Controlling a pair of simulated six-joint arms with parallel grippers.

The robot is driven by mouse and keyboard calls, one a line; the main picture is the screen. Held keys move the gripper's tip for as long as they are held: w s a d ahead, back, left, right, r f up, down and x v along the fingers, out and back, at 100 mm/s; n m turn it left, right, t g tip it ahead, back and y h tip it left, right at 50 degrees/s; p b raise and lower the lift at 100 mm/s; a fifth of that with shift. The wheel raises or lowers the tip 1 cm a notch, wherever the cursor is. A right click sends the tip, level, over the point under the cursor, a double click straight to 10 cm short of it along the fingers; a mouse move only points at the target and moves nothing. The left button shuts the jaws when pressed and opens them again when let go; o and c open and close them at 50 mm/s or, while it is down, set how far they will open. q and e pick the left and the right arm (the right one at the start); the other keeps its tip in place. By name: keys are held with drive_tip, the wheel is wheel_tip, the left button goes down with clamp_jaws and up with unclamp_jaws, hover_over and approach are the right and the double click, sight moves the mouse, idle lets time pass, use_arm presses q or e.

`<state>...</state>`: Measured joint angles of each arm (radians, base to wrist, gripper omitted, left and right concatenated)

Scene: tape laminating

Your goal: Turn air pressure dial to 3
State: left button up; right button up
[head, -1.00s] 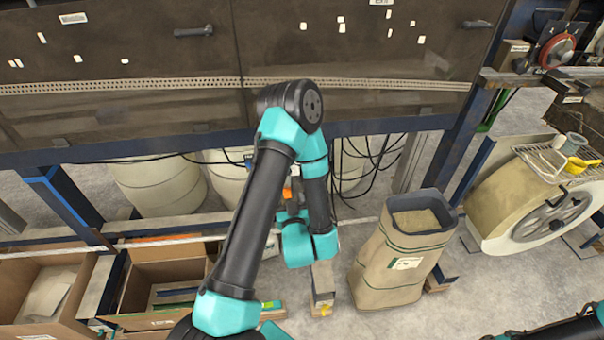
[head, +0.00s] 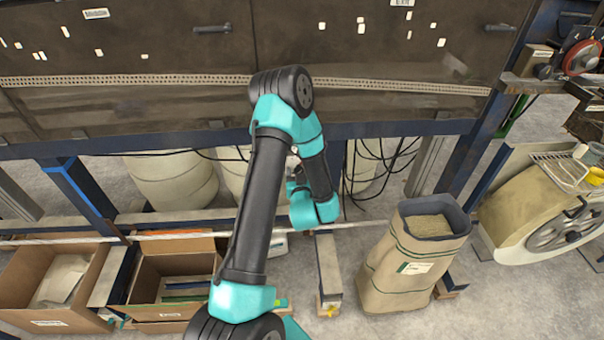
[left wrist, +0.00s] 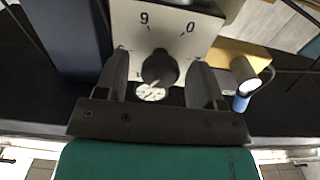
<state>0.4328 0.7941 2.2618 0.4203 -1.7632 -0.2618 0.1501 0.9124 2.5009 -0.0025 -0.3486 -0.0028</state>
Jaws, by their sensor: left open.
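In the left wrist view, the air pressure dial is a black knob (left wrist: 160,68) on a white panel (left wrist: 166,27) marked with a 0 and a digit that reads as 9 or an upside-down 6. A small round white gauge (left wrist: 151,93) shows just below the knob; its reading is too small to tell. My left gripper (left wrist: 161,70) is open, with one finger on each side of the knob. I cannot tell whether the fingers touch it. In the head view my left arm (head: 256,205) hides the dial. My right gripper is not in view.
A blue-capped cylinder (left wrist: 243,98) lies right of the gripper in the wrist view. In the head view, a paper sack (head: 405,270) stands right of my arm, cardboard boxes (head: 165,268) lie left, and pale drums (head: 170,180) stand behind under the large dark machine (head: 150,60).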

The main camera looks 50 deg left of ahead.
use_arm(q)
drive_tip(key=c, duration=0.9)
drive_tip(key=shift+n, duration=0.3)
drive_tip(key=n, duration=1.1)
idle(0.5)
drive_tip(key=o, duration=0.9)
